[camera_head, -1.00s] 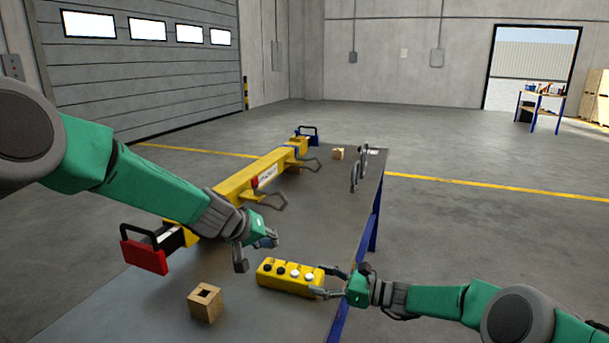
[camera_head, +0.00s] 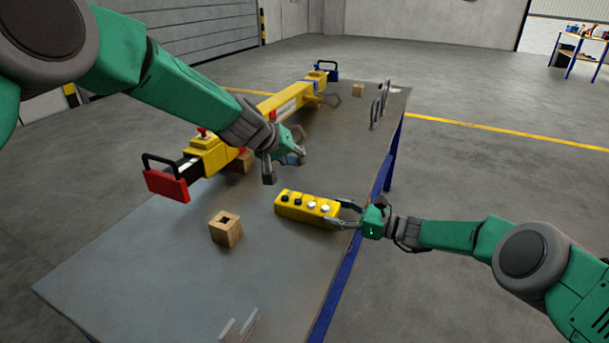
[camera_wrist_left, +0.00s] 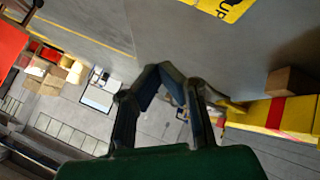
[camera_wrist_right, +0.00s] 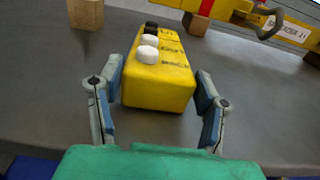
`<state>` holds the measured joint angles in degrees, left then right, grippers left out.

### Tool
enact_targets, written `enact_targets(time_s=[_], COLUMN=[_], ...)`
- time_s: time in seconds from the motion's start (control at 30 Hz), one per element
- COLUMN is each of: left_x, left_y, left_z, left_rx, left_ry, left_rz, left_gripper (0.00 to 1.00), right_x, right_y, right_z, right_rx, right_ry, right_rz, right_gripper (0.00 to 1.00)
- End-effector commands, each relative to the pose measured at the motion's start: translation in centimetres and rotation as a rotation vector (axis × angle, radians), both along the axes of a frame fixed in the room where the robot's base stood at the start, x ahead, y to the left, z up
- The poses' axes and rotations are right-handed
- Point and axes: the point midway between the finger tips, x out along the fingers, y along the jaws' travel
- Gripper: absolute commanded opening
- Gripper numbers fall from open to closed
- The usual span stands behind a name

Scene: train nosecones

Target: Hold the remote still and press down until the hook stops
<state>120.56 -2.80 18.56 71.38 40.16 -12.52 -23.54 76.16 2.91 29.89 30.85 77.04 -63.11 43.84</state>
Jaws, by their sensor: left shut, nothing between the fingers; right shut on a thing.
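The yellow remote (camera_head: 292,210) lies on the table with a row of black and white buttons on top; it fills the middle of the right wrist view (camera_wrist_right: 160,85). My right gripper (camera_head: 341,214) is shut on its near right end, one finger on each side. My left gripper (camera_head: 281,172) is shut and empty, above the table just beyond and left of the remote. In the left wrist view a yellow corner marked "UP" (camera_wrist_left: 226,8) shows at the top.
Grey rings (camera_head: 377,113) stand near the right edge. The front left of the table is clear.

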Motion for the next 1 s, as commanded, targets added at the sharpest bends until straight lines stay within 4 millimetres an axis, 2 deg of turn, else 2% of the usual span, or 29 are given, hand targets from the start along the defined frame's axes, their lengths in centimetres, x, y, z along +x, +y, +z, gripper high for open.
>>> enact_targets(time_s=[0.37,0.47,0.83,1.0], left_x=[0.0,0.0,0.0,0.0], left_y=[0.1,0.0,0.0,0.0], left_z=[-0.5,-1.3,-6.5,-8.0], left_rx=[-0.001,-0.002,-0.002,-0.002], left_ry=[0.002,0.003,0.004,0.002], left_rz=[0.002,0.003,0.003,0.002], left_gripper=[0.0,0.0,0.0,0.0], right_x=[0.0,0.0,0.1,0.1], right_y=[0.0,0.0,0.0,0.0], right_z=[0.1,0.1,0.1,0.1], right_rx=[0.002,0.002,0.002,0.002], right_ry=[-0.002,-0.002,-0.002,-0.002], right_rz=[0.0,0.0,0.0,-0.001], right_gripper=[0.14,0.14,0.14,0.14])
